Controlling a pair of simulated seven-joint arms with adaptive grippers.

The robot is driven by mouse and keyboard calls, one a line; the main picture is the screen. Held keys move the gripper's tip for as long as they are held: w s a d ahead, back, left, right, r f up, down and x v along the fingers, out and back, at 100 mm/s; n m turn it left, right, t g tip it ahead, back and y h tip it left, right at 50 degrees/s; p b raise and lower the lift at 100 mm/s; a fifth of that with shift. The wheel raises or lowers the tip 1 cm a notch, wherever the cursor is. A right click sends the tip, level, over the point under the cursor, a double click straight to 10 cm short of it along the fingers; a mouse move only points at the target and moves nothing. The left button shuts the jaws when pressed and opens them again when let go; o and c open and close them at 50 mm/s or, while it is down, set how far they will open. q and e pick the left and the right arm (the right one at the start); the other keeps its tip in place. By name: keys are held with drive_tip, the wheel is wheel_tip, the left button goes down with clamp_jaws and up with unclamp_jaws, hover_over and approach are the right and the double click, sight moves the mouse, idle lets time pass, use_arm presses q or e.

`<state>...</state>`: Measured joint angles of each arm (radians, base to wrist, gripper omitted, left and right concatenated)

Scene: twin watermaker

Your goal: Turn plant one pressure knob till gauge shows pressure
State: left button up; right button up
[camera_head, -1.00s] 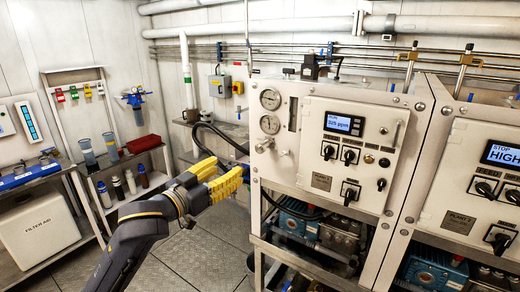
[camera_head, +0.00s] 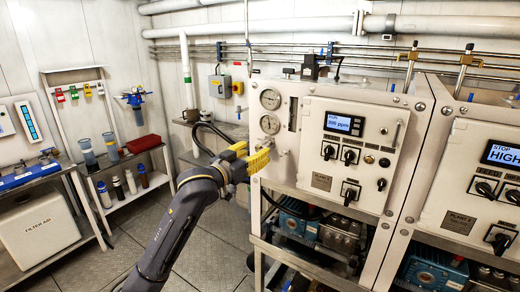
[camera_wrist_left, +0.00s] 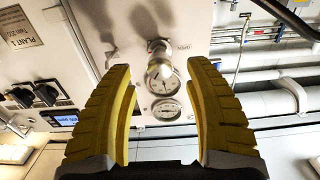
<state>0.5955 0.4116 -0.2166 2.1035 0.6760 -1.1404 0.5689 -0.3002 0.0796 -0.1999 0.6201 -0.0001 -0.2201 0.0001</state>
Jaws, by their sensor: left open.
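My left gripper (camera_head: 256,153), with yellow ridged fingers, is open in front of the left part of the plant one panel (camera_head: 313,165). The silver pressure knob (camera_wrist_left: 159,64) lies between and ahead of the two fingertips in the left wrist view, with a gap on both sides. In the head view the knob (camera_head: 282,152) is partly hidden by the fingers. An OPEN label is beside it. Two round gauges sit above the knob in the head view, an upper gauge (camera_head: 270,99) and a lower gauge (camera_head: 270,124); their needles are too small to read.
Plant one's display (camera_head: 344,124) and black switches (camera_head: 349,156) are right of the gripper. Plant two (camera_head: 470,190) stands at the far right. A shelf with bottles (camera_head: 130,181) is at the left. Black hoses (camera_head: 207,130) run behind the gripper; the floor (camera_head: 205,245) is open.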

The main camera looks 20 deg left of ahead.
sight(259, 149)
use_arm(q)
drive_tip(key=shift+x, duration=1.8)
clamp_jaws()
